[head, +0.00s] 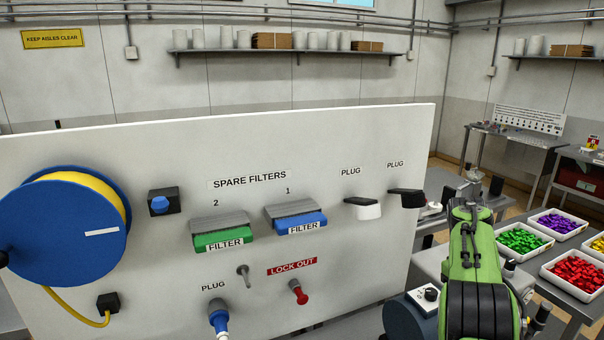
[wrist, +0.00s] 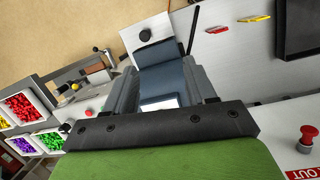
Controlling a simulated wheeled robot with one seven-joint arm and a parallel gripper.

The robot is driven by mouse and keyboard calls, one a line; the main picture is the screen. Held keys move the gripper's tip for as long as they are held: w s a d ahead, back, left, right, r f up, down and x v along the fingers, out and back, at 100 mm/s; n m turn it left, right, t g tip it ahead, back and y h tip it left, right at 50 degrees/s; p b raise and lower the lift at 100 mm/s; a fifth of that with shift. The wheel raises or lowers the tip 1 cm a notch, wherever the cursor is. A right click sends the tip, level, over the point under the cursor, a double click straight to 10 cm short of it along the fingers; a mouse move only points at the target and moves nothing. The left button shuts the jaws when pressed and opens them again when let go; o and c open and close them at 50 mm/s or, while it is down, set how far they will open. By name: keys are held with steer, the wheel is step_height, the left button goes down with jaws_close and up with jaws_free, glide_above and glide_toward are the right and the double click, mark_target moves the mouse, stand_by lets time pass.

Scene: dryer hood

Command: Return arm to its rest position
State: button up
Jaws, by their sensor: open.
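The red lock-out knob (head: 299,292) sticks out of the panel and also shows in the wrist view (wrist: 307,134).
The panel carries a blue reel (head: 65,235), a green filter (head: 219,240), a blue filter (head: 300,224), a white plug (head: 363,208) and a black plug (head: 405,198). Bins of green (head: 520,240) and red pieces (head: 577,270) stand on a table at the right.

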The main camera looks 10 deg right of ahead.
steer(key=s+a+r+t+b, duration=0.1)
steer(key=s+a+r, duration=0.15)
steer(key=a, duration=0.25)
steer(key=s+a+r+m+t+b, duration=0.1)
steer(key=s+a+r+t, duration=0.1)
steer(key=s+a, duration=0.25)
steer(key=s+a+r+t+b, duration=0.1)
steer(key=s+a+r, duration=0.1)
steer(key=a, duration=0.4)
steer(key=s+a+f+t, duration=0.1)
steer(key=s+a+f, duration=0.1)
steer(key=s, duration=0.3)
steer(key=s+a+f+t+y+b, duration=0.1)
steer(key=s+a+f, duration=0.2)
steer(key=s+a, duration=0.2)
steer(key=s+a+f+t+b, duration=0.1)
steer(key=s+a+f, duration=0.1)
steer(key=s, duration=0.4)
steer(key=shift+a+f+t, duration=0.3)
steer(key=shift+a+t, duration=0.1)
steer(key=shift+a, duration=0.25)
steer(key=shift+d, duration=0.1)
